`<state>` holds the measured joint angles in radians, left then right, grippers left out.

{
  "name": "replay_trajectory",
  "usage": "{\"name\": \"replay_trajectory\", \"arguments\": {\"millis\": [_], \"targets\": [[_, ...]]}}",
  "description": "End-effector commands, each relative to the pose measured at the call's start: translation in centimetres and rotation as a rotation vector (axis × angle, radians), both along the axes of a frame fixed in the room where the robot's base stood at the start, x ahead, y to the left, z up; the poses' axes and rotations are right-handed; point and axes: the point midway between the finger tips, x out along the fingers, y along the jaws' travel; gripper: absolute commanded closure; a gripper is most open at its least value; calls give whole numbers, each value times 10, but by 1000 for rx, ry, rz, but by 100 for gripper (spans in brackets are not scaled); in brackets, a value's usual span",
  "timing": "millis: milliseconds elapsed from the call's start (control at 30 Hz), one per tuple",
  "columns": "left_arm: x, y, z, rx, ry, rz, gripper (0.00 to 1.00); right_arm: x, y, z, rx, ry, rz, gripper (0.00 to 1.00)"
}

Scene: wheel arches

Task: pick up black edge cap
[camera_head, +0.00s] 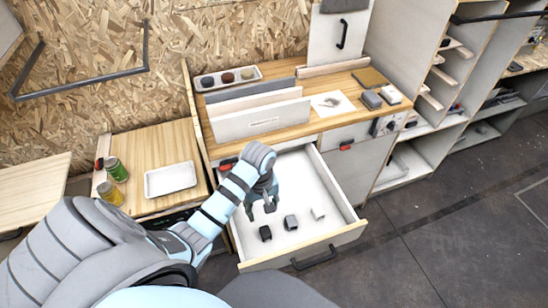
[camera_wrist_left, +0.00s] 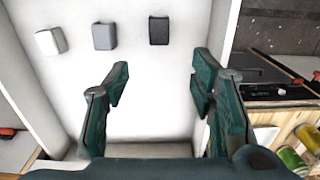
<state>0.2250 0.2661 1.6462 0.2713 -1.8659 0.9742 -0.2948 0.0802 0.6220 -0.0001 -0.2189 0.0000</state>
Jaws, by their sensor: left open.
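The black edge cap (camera_head: 265,233) lies in the open white drawer (camera_head: 330,190), leftmost of three small caps in the head view. In the left wrist view the black cap (camera_wrist_left: 159,31) is at the top middle, beyond my fingertips. A grey cap (camera_head: 291,222) lies beside it, and a white cap (camera_head: 318,214) is farther right. They also show in the left wrist view, grey (camera_wrist_left: 104,36) and white (camera_wrist_left: 50,41). My left gripper (camera_head: 260,204) is open and empty above the drawer, apart from the caps; its fingers also show in the wrist view (camera_wrist_left: 160,85). My right gripper is not in view.
The drawer's walls and front panel with a dark handle (camera_head: 314,258) surround the caps. A worktop (camera_head: 300,130) with upright boards is behind. A side table at left holds a white tray (camera_head: 170,179) and two jars (camera_head: 116,169). The drawer floor around the caps is clear.

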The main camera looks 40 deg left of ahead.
Motion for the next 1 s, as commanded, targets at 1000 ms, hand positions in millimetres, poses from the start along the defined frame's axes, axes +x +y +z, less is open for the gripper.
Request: {"name": "replay_trajectory", "arguments": {"millis": [1000], "targets": [[3,-5,-140,0,2,7,62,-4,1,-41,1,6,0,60]]}}
